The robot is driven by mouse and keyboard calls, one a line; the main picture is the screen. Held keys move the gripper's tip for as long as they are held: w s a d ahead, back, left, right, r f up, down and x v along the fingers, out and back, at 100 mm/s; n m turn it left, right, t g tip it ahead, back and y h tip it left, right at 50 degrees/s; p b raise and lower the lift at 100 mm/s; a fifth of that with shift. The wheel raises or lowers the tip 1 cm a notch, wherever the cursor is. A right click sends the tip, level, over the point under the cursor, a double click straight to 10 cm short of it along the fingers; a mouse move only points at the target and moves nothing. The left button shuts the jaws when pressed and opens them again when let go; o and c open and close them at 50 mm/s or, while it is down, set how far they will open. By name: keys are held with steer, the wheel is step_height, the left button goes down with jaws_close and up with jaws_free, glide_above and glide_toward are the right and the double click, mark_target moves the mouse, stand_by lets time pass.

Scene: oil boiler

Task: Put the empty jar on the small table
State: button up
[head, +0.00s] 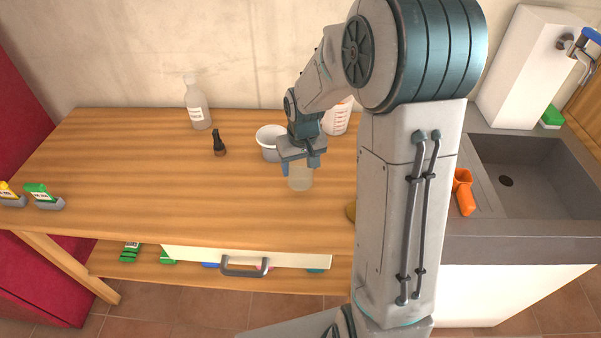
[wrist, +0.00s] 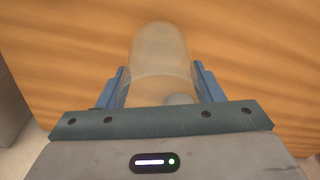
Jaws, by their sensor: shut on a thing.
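The jar (head: 300,180) is clear, pale glass and looks empty. In the head view it is under my gripper (head: 301,163), above or on the wooden table (head: 130,160) near its front right part. In the wrist view the jar (wrist: 160,60) lies between the two blue fingers of my gripper (wrist: 160,88), which are shut on it. I cannot tell whether the jar touches the wood. No separate small table can be made out; my arm hides part of the scene.
A white pot (head: 268,142), a measuring beaker (head: 338,118), a dark small bottle (head: 219,143) and a clear bottle (head: 197,104) stand on the table. A sink (head: 535,175) and an orange object (head: 463,192) are at right. The table's left middle is clear.

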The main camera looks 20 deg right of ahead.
mark_target(300, 175)
steer(key=shift+f, duration=1.75)
steer(key=shift+f, duration=0.15)
steer(key=o, duration=1.1)
step_height(300, 175, up, 11)
steer(key=s, duration=0.2)
steer(key=s+r, duration=0.2)
steer(key=s, duration=0.7)
steer(key=s+r+m+t, duration=0.1)
steer(key=s+r, duration=0.1)
steer(key=s, duration=0.7)
steer(key=shift+s+a+r, duration=0.25)
steer(key=shift+s+r, duration=0.05)
steer(key=shift+r, duration=0.1)
